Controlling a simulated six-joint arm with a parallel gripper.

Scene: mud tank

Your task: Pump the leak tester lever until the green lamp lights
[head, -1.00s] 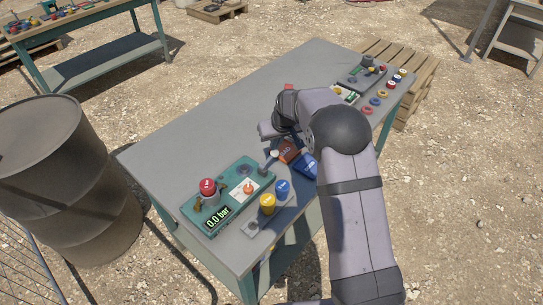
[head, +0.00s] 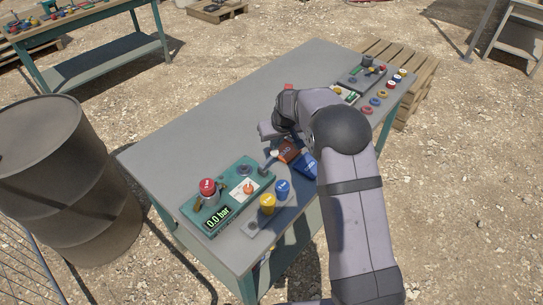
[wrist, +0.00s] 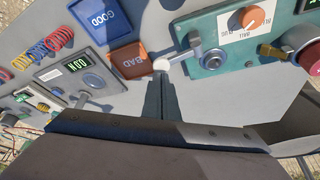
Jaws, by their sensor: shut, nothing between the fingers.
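The leak tester (head: 228,194) is a teal box at the near left of the bench. It carries a red-capped fitting (head: 207,188), an orange knob (head: 248,188) and a readout (head: 218,219) showing 0.0 bar. Its lever (wrist: 182,58) has a metal arm with a white ball end (wrist: 160,65), which also shows in the head view (head: 274,154). My gripper (wrist: 162,82) is shut and empty, its fingertips close to the ball end; I cannot tell whether they touch it. I cannot make out a lit green lamp.
An orange BAD tile (wrist: 129,60) and a blue GOOD tile (wrist: 101,18) lie beside the lever. Yellow (head: 268,204) and blue (head: 282,189) caps stand in front of the tester. Another device with a green readout (wrist: 77,66) stands farther along. The bench's back left is clear.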

